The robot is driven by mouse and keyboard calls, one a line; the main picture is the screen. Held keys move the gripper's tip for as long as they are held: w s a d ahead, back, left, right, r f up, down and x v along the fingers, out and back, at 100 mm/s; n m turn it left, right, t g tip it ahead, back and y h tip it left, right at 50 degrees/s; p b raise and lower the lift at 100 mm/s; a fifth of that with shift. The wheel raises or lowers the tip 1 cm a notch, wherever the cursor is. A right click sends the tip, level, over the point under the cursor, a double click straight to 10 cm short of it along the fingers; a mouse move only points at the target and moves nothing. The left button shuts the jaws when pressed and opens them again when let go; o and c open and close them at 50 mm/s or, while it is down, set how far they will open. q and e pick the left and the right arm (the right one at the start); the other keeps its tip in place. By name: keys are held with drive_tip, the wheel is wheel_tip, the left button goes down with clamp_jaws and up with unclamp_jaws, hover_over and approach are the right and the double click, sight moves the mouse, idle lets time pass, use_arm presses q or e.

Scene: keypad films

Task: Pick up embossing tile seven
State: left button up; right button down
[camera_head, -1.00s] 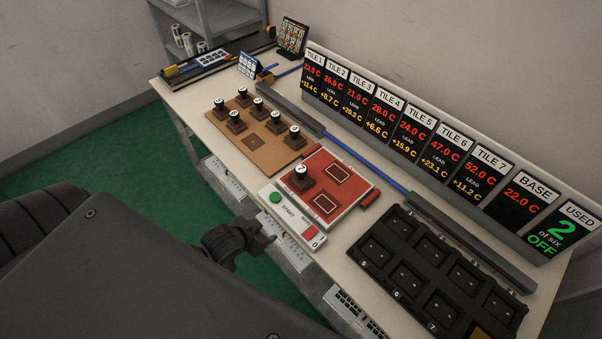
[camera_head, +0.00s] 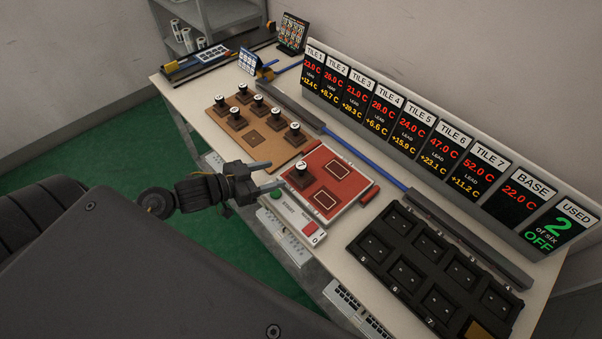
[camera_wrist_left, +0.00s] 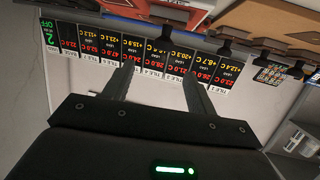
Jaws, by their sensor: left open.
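A dark tile with a round white-topped knob (camera_head: 301,178) stands on the red plate (camera_head: 329,193) of the press. Several like tiles (camera_head: 237,119) stand on the brown board (camera_head: 263,150) behind it. The knob numbers are too small to read, so I cannot tell which is tile seven. My left gripper (camera_head: 277,174) is open and empty, its fingertips at the left edge of the press, just short of the tile on the red plate. In the left wrist view its fingers (camera_wrist_left: 158,85) are spread with nothing between them. My right gripper is not in view.
A black tray with several square wells (camera_head: 420,262) lies right of the press. A tilted readout board (camera_head: 440,150) lines the table's back, with a grey rail (camera_head: 470,238) before it. The press front has a red button (camera_head: 310,228). Shelves (camera_head: 215,15) stand beyond.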

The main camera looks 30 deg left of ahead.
sight(300, 165)
use_arm(q)
drive_tip(key=x, duration=0.5)
drive_tip(key=shift+w+d+f+p, duration=0.15)
drive_tip(key=shift+w+p, duration=0.1)
drive_tip(key=shift+p, duration=0.15)
drive_tip(key=p+x, duration=0.1)
drive_tip(key=x, duration=0.3)
drive_tip(key=shift+w+f+p, duration=0.15)
drive_tip(key=shift+w+p, duration=0.2)
drive_tip(key=shift+w, duration=0.1)
drive_tip(key=shift+w+f, duration=0.15)
drive_tip(key=shift+c, duration=0.5)
drive_tip(key=c, duration=1)
drive_tip(key=shift+c, duration=0.2)
